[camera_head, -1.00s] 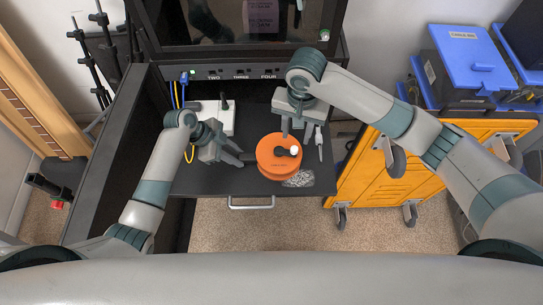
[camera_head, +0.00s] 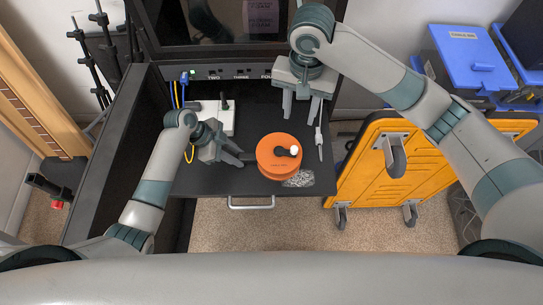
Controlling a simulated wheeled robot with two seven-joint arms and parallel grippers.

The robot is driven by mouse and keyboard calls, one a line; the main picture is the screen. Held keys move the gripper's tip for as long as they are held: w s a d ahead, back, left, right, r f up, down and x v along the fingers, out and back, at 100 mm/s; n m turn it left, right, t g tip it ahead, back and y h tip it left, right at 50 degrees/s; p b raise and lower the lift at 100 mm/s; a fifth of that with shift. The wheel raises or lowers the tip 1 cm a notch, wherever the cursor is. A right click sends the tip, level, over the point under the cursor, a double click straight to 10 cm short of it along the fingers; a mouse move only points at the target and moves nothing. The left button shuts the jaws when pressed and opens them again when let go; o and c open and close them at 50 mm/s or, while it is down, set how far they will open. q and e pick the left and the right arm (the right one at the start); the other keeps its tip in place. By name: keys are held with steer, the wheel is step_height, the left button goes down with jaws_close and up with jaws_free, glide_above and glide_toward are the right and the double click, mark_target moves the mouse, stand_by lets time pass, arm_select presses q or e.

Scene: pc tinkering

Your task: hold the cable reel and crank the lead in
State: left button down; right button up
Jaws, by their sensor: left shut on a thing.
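The orange cable reel (camera_head: 277,158) sits on the dark drawer shelf. Its crank has a dark arm and a pale knob (camera_head: 294,151) on the top face. My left gripper (camera_head: 248,160) is at the reel's left side, shut on a dark part of it. My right gripper (camera_head: 301,108) is open and empty, raised behind and to the right of the reel, clear of the crank. A thin white lead end (camera_head: 319,143) lies on the shelf right of the reel.
A white power strip (camera_head: 213,117) with a black plug stands at the shelf's back left. A crumpled silvery piece (camera_head: 299,178) lies in front of the reel.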

arm_select(q)
steer(key=c, duration=1.4)
jaws_free()
steer(key=shift+o, duration=0.2)
step_height(320, 180, up, 10)
